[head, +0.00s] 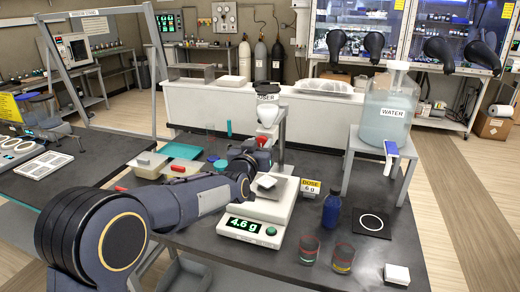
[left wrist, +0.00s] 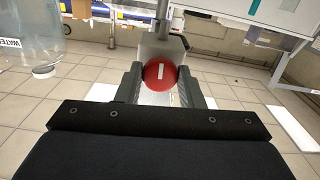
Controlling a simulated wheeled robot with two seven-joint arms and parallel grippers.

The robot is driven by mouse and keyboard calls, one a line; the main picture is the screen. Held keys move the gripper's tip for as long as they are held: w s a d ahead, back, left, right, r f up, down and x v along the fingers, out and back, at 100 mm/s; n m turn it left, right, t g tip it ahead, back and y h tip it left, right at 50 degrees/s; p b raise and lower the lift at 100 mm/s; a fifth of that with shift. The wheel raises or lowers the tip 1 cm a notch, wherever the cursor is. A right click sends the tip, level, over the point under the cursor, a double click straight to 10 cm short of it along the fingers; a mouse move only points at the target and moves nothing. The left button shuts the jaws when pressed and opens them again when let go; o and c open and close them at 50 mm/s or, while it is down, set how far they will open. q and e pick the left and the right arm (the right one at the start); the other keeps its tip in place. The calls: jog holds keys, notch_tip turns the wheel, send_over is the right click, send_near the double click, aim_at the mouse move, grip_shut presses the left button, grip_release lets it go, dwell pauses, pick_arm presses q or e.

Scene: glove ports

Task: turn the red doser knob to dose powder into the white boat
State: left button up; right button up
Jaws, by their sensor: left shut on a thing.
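The doser (head: 268,114) stands on a post behind the balance, with a white funnel-shaped body. Its red knob (left wrist: 160,74) has a white bar mark that stands upright in the left wrist view. My left gripper (left wrist: 159,78) has its two fingers on either side of the knob and is shut on it. In the head view the left gripper (head: 256,151) hides most of the knob. The white boat (head: 266,182) sits on the balance pan below. The balance (head: 254,221) reads 4.6 g in green. Any powder in the boat is too small to see. My right gripper is not in view.
A dose card (head: 311,186) stands right of the balance, by a blue bottle (head: 332,208). Two small jars (head: 309,248) stand near the front. A water tank (head: 388,112) is on a stand at right. Trays (head: 150,162) lie to the left.

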pick_arm(q)
jog(key=m+b, duration=0.2)
jog(key=m, duration=0.1)
jog(key=shift+f, duration=0.15)
jog(key=shift+m+b, duration=1.1)
jog(key=shift+m, duration=0.8)
jog(key=o, duration=1)
jog(key=b+v, duration=0.2)
jog(key=v, duration=0.6)
